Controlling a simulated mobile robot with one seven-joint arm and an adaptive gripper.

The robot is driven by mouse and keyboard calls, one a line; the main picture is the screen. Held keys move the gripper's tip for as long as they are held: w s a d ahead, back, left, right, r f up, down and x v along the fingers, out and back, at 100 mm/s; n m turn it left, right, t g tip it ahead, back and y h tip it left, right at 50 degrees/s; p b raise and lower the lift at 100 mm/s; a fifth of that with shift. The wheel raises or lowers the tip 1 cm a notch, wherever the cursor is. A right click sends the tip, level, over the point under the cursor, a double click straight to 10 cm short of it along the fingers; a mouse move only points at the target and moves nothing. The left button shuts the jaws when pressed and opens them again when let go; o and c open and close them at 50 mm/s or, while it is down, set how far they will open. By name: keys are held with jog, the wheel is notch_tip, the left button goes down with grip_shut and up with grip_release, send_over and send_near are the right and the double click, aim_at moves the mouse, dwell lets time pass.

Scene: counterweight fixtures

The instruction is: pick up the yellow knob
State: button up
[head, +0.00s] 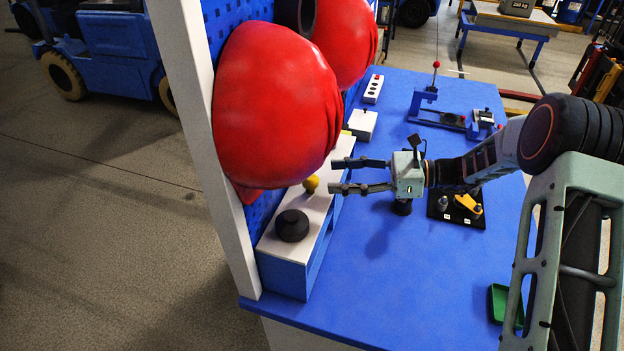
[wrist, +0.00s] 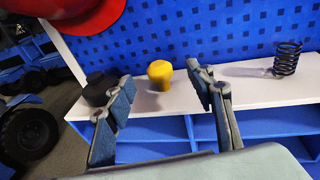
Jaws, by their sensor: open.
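The yellow knob (head: 311,184) stands on a white-topped shelf (head: 269,238) against the blue pegboard. In the wrist view the knob (wrist: 160,74) is upright and shows between the two fingers, a little beyond their tips. My gripper (head: 332,176) is open and empty, just right of the knob in the head view, with its fingers pointing left toward it. In the wrist view my gripper (wrist: 165,88) has its fingers spread to either side of the knob. No contact with the knob shows.
A black round knob (head: 292,225) stands nearer on the shelf. A black spring (wrist: 287,59) stands at the right in the wrist view. Red helmet-like shapes (head: 270,105) hang above the shelf. The blue tabletop (head: 375,290) is clear in front.

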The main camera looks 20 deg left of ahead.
aim_at(310, 183)
jog(key=shift+x, duration=1.2)
jog(key=a, duration=0.1)
jog(key=s+a+f+p, duration=0.1)
jog(key=a+f, duration=0.1)
jog(key=shift+s+a+f, duration=0.15)
jog(key=shift+s+a, duration=0.3)
jog(key=shift+a, duration=0.25)
jog(key=shift+f, duration=0.1)
jog(key=c, duration=1.2)
